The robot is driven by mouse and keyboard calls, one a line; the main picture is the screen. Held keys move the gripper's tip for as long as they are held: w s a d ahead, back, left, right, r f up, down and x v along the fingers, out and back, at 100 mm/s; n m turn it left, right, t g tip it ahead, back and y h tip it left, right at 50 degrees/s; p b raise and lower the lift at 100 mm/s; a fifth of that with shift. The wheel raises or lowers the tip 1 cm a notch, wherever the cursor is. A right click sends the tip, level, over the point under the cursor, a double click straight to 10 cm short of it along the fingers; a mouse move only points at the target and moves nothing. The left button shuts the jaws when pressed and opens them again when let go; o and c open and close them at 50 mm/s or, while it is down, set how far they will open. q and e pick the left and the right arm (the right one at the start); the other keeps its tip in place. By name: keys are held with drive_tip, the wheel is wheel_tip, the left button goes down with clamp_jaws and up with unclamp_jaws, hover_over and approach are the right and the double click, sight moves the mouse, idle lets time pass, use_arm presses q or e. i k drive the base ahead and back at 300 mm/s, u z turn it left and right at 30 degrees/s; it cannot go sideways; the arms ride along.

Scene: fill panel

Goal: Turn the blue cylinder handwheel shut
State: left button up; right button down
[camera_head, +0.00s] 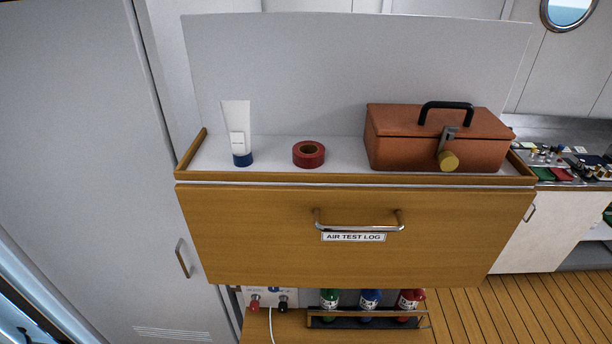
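A blue cylinder (370,299) stands low in the head view, between a green one and a red one, under the overhanging wooden drawer front. Only its upper part with a white label shows. Its top is hidden behind the drawer front, so I cannot see its handwheel. A small panel (270,295) with a red knob (255,302) and a black knob (283,303) sits left of the cylinders, partly covered by the same drawer front. Neither of my grippers is in view.
The wooden drawer front (300,250) with a metal handle (358,227) and an "AIR TEST LOG" label overhangs the cylinders. Above it are a white tube (236,125), red tape roll (309,154) and brown toolbox (440,140). Wooden floor lies open at right.

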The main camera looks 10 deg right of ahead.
sight(376, 296)
drive_tip(key=z, duration=1.6)
drive_tip(key=k, duration=1.45)
drive_tip(key=u, duration=1.1)
drive_tip(key=i, duration=1)
drive_tip(key=z, duration=0.05)
